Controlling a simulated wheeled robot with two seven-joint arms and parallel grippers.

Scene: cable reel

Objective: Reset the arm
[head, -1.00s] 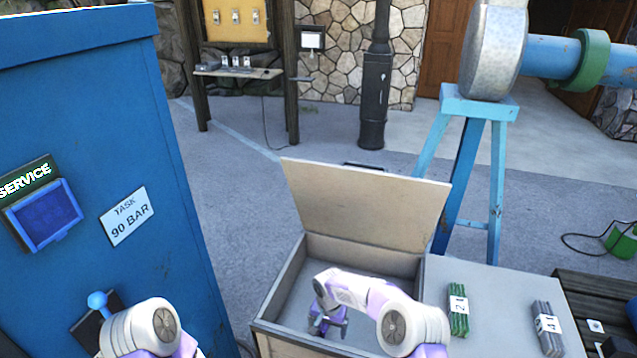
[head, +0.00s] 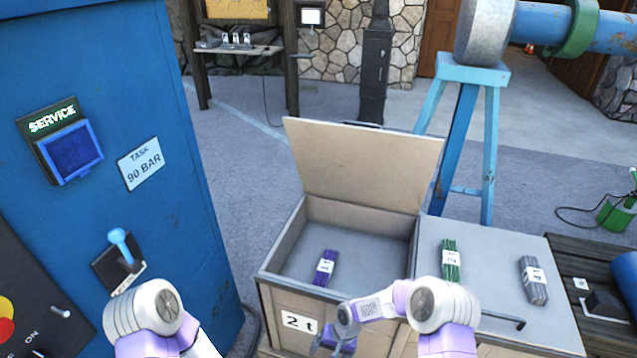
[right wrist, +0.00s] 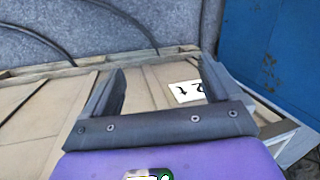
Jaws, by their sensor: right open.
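My right arm (head: 430,305) reaches in from the lower right. Its gripper (head: 335,345) hangs in front of the open wooden box (head: 285,235), outside its front wall. In the right wrist view the gripper (right wrist: 160,85) has its fingers apart with nothing between them, facing the wooden front with the "2 t" label (right wrist: 187,91). A purple bundle (head: 326,268) with a white tag lies on the box floor, apart from the gripper. My left arm (head: 150,310) shows at the lower left; its gripper is out of view.
The box lid (head: 365,165) stands open. Green (head: 451,260) and grey (head: 533,280) bundles lie on the grey top to the right. A blue cabinet (head: 190,220) with a lever (head: 121,245) stands at left. A light-blue trestle (head: 470,130) stands behind.

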